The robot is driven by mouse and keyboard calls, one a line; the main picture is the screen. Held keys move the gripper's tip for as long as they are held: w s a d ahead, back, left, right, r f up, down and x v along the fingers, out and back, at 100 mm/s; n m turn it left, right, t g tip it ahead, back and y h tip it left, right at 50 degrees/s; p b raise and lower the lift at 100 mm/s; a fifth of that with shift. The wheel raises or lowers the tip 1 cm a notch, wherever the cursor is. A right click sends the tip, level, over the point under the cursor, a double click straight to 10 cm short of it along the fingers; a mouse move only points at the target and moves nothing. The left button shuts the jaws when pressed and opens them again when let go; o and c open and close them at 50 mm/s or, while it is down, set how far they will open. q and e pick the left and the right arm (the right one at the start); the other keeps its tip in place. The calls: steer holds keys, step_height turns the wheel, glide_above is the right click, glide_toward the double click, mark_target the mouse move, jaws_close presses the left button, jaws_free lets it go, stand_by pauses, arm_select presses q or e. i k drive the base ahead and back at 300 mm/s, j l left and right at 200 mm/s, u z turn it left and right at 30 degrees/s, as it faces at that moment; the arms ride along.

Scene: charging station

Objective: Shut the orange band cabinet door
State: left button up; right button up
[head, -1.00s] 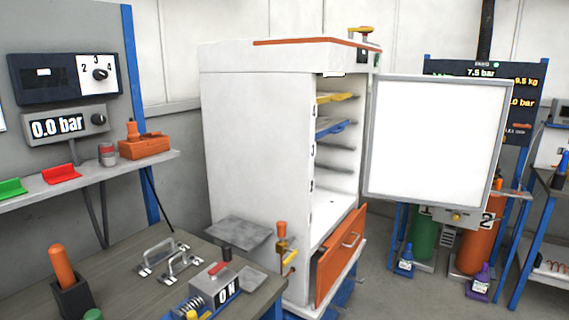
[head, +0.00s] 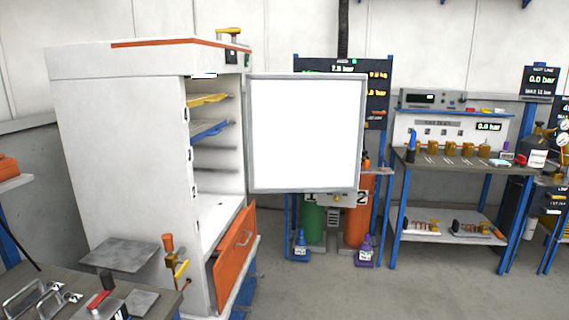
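The white cabinet (head: 120,150) with an orange band (head: 165,43) along its top stands at the left of the head view. Its door (head: 305,135), a white panel with a grey frame, stands wide open to the right of the cabinet opening. A yellow shelf (head: 207,100) and a blue shelf (head: 208,131) show inside. Below the opening, an orange drawer (head: 234,248) is tilted or pulled partly out. Neither of my grippers is in view.
A workbench (head: 165,300) with metal handles is at the lower left. Green (head: 312,222) and orange (head: 357,215) cylinders stand behind the door. A blue-legged bench (head: 450,172) with brass parts is at the right. The floor (head: 400,295) in front is clear.

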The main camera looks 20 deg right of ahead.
mark_target(305, 132)
steer(key=i+l, duration=0.2)
steer(key=l, duration=0.15)
steer(key=i+l, duration=0.2)
steer(key=l, duration=0.2)
steer(key=i+l, duration=0.45)
steer(key=l, duration=0.25)
steer(key=i+l, duration=0.2)
steer(key=l, duration=0.2)
